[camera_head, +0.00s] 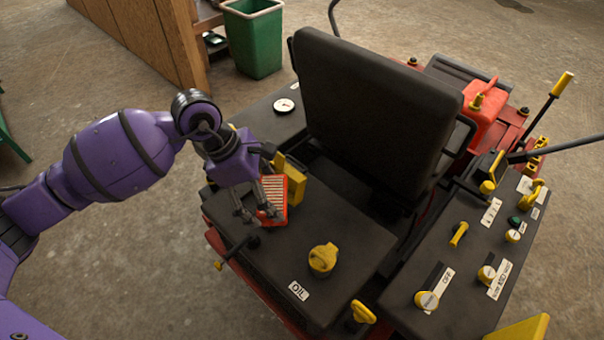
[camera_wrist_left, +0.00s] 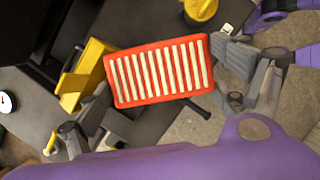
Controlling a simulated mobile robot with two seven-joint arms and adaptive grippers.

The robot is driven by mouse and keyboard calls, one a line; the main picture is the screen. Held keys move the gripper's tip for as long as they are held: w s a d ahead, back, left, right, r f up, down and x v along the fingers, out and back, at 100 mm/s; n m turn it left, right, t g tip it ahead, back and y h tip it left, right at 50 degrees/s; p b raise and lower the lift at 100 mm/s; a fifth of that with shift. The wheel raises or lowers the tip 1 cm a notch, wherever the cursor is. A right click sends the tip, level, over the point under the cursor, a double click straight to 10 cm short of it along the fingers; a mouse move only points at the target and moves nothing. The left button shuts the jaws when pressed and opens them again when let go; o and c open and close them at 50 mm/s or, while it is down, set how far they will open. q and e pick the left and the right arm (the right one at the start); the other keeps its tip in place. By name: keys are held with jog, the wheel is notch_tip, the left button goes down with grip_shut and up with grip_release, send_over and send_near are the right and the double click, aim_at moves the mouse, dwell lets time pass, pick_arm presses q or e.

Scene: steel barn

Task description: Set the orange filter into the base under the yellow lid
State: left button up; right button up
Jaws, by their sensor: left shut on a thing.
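The orange filter (camera_head: 271,199) is a flat rectangular frame with pale pleats. My left gripper (camera_head: 260,200) is shut on it and holds it over the left rear part of the black machine deck. In the left wrist view the filter (camera_wrist_left: 158,71) lies between the two fingers of the gripper (camera_wrist_left: 160,76), pleats towards the camera. The yellow lid (camera_head: 295,183) stands raised just right of and behind the filter; it also shows in the wrist view (camera_wrist_left: 88,72), left of the filter. The base is mostly hidden by the filter and fingers. My right gripper is not in view.
The black seat (camera_head: 375,105) rises close to the right of the lid. A yellow oil cap (camera_head: 322,259) stands on the deck in front. A control panel (camera_head: 470,260) with yellow knobs lies to the right. A green bin (camera_head: 253,40) stands on the floor behind.

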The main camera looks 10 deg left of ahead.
pick_arm(q)
jog(key=w+a+f, duration=0.1)
jog(key=w+f, duration=0.1)
jog(key=f, duration=0.1)
jog(key=w+a+f, duration=0.2)
jog(key=w+f, duration=0.1)
jog(key=f, duration=0.1)
jog(key=w+a+f, duration=0.2)
jog(key=w+f, duration=0.1)
jog(key=f, duration=0.1)
jog(key=shift+a+f, duration=0.1)
jog(key=shift+a, duration=0.1)
jog(key=shift+f+b, duration=0.3)
jog(key=shift+f, duration=0.15)
jog(key=o, duration=0.9)
jog(key=shift+o, duration=0.9)
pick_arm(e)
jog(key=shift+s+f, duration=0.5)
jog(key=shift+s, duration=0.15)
pick_arm(q)
jog(key=shift+r, duration=0.1)
